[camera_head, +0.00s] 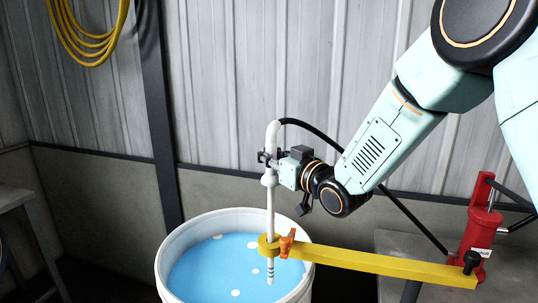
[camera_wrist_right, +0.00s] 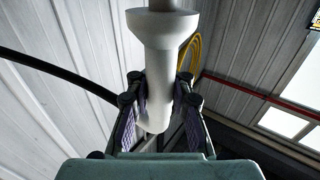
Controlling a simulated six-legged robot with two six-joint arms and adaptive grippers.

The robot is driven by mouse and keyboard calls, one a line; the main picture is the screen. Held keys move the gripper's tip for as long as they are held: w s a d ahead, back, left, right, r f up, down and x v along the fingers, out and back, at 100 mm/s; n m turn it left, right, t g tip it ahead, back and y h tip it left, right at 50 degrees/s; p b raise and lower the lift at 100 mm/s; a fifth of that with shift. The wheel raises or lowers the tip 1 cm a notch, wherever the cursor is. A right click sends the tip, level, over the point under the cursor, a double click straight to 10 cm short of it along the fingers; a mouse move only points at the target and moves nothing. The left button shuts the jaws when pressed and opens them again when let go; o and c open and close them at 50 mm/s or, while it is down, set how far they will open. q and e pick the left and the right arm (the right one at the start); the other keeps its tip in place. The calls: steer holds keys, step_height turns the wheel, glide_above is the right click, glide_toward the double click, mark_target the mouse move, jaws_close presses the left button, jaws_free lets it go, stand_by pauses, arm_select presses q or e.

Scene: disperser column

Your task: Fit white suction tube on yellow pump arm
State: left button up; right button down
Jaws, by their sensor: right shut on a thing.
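The white suction tube (camera_head: 270,205) hangs upright over the bucket, with a flared collar partway up and a black hose leaving its curved top. My right gripper (camera_head: 269,160) is shut on its upper part, just above the collar. In the right wrist view the tube (camera_wrist_right: 160,60) sits between the two fingers (camera_wrist_right: 158,103). The yellow pump arm (camera_head: 375,263) reaches left from the red pump and ends in a ring (camera_head: 265,247) with an orange clamp knob (camera_head: 287,243). The tube's lower part appears to pass through the ring, its banded tip below it. My left gripper is out of view.
A white bucket (camera_head: 172,256) of blue liquid with pale spots stands under the ring. The red pump (camera_head: 476,245) stands on a grey table (camera_head: 400,247) at right. Another table (camera_head: 14,196) is at left. A yellow hose coil (camera_head: 85,40) hangs on the wall.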

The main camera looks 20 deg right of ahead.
mark_target(273, 214)
steer(key=shift+f+b, duration=5.25)
steer(key=shift+f, duration=2.05)
steer(key=c, duration=1.1)
jaws_free()
steer(key=shift+f, duration=0.1)
